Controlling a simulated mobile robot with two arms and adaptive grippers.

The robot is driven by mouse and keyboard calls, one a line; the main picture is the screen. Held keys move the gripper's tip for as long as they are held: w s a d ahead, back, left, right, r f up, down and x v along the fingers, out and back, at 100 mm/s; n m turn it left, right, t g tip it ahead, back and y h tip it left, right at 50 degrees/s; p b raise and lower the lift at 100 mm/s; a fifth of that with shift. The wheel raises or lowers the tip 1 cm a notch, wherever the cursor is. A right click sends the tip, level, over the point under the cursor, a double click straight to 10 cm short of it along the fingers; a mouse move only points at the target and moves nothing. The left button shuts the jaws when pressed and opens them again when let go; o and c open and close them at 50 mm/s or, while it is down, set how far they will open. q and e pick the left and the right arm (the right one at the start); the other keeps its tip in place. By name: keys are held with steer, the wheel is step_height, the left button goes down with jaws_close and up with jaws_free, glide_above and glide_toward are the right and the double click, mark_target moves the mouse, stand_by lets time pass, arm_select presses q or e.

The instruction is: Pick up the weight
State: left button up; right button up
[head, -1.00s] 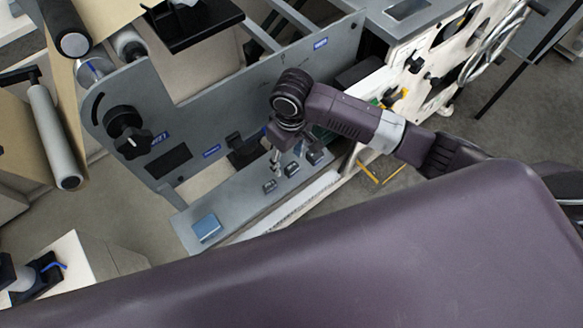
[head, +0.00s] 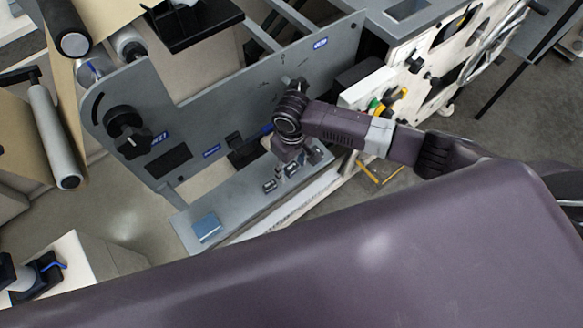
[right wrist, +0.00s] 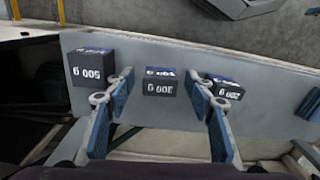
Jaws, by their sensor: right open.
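Several dark block weights stand in a row on the grey ledge of the machine. The right wrist view shows three: one marked 500 g (right wrist: 91,70), a middle one that seems to read 300 g (right wrist: 160,82), and a smaller one that seems to read 200 g (right wrist: 228,90). In the head view, one weight (head: 270,186) shows left of my right gripper (head: 284,172), which partly hides the others. In the right wrist view my right gripper (right wrist: 162,90) is open and empty, its fingers on either side of the middle weight's line. My left gripper is not in view.
The grey ledge (head: 236,205) carries a blue pad (head: 207,227) at its left end. An upright grey machine plate (head: 215,115) with a black knob (head: 130,132) rises behind the ledge. My own purple body fills the lower head view.

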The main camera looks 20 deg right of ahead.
steer(key=shift+c, duration=0.2)
steer(key=shift+r, duration=0.1)
jaws_close()
